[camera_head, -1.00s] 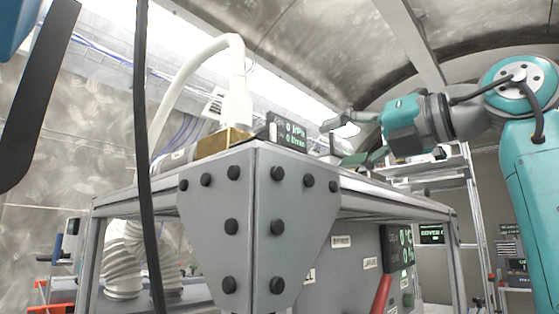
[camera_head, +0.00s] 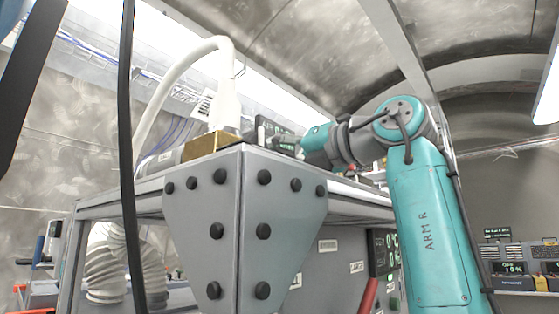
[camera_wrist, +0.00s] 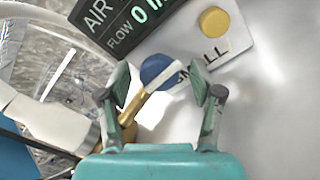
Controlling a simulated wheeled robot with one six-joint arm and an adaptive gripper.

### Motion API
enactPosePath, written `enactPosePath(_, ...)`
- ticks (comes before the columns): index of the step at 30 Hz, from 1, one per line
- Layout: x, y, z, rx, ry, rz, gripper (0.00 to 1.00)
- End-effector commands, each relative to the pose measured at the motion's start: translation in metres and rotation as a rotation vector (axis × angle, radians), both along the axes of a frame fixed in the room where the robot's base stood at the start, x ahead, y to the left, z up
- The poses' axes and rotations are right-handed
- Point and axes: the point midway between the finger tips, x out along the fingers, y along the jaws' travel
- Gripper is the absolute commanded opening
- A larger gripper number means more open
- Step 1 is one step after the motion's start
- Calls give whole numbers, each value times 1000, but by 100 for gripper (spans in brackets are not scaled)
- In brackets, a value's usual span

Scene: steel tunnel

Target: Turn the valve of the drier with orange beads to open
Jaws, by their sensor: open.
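In the wrist view, a blue round knob (camera_wrist: 157,70) on a brass fitting (camera_wrist: 134,108) with a pale lever-like strip lies between my fingers. I cannot tell whether it is the drier's valve. My gripper (camera_wrist: 163,82) is open, one finger on each side of the knob, with no clear contact. A clear curved tube or wall (camera_wrist: 70,58) shows at the left. No orange beads can be made out in either view. In the head view, the teal wrist end of my arm is above the bench top, its fingers hidden behind a small display (camera_head: 268,134).
A dark air flow display (camera_wrist: 122,22), a yellow button (camera_wrist: 214,20) and a partly covered label lie close by on a pale panel. In the head view, a white hose (camera_head: 180,68) rises from a brass block (camera_head: 210,145) on the grey bolted frame (camera_head: 215,262).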

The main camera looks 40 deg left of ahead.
Motion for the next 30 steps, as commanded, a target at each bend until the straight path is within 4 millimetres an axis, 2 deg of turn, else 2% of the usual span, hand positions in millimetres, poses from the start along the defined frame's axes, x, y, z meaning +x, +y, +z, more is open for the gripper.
enactPosePath(5,0,0,0,0,0,0,65)
enactPosePath(12,0,0,0,0,0,0,5)
enactPosePath(23,0,0,0,-4,-45,1,5)
enactPosePath(30,0,0,0,-16,-190,1,5)
